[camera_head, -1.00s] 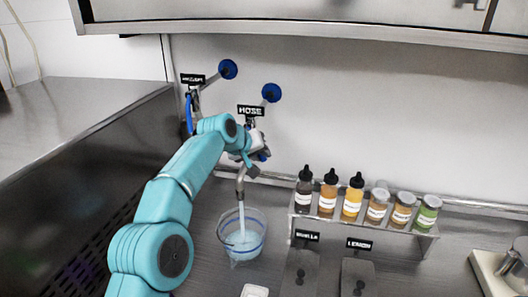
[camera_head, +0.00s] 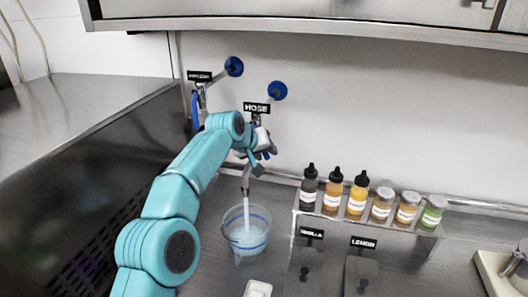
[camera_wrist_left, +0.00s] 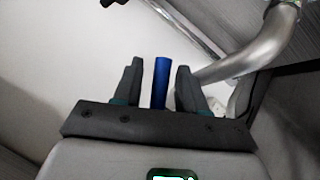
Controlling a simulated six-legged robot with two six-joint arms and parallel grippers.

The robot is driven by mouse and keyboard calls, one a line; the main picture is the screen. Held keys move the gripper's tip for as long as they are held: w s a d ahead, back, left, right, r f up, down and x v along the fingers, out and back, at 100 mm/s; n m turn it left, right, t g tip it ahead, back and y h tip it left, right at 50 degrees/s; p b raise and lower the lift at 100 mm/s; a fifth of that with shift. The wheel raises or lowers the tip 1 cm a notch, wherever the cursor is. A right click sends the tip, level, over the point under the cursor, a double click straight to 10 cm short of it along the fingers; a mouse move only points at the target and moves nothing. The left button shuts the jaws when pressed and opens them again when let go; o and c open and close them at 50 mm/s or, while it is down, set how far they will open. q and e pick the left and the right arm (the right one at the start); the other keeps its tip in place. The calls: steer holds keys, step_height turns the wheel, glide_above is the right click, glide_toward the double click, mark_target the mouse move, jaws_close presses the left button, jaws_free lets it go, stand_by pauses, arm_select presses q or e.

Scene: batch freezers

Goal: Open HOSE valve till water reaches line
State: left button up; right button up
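The HOSE label (camera_head: 257,107) hangs on the wall above a tap. My left gripper (camera_head: 262,150) is at this tap. In the left wrist view, the blue valve handle (camera_wrist_left: 160,82) stands between the two fingers of my left gripper (camera_wrist_left: 158,85), with a gap on each side, so the gripper is open around it. A stream of water (camera_head: 246,215) falls from the spout into a clear container (camera_head: 230,238) with blue rings. Pale bluish water stands in the container; its exact level against the line is hard to tell. My right gripper is out of view.
A second labelled tap (camera_head: 200,92) with a blue handle is left of the HOSE tap. A rack (camera_head: 370,226) with several bottles and jars stands to the right. VANILLA (camera_head: 311,233) and LEMON (camera_head: 363,242) labels are below it. A metal cabinet (camera_head: 310,22) hangs overhead.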

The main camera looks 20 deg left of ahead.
arm_select(q)
steer(key=shift+s+a+r+b, duration=0.1)
steer(key=shift+a+b, duration=0.05)
steer(key=shift+b, duration=0.2)
steer(key=b+v, duration=0.3)
steer(key=v, duration=1.3)
steer(key=shift+b, duration=0.4)
stand_by(5.1)
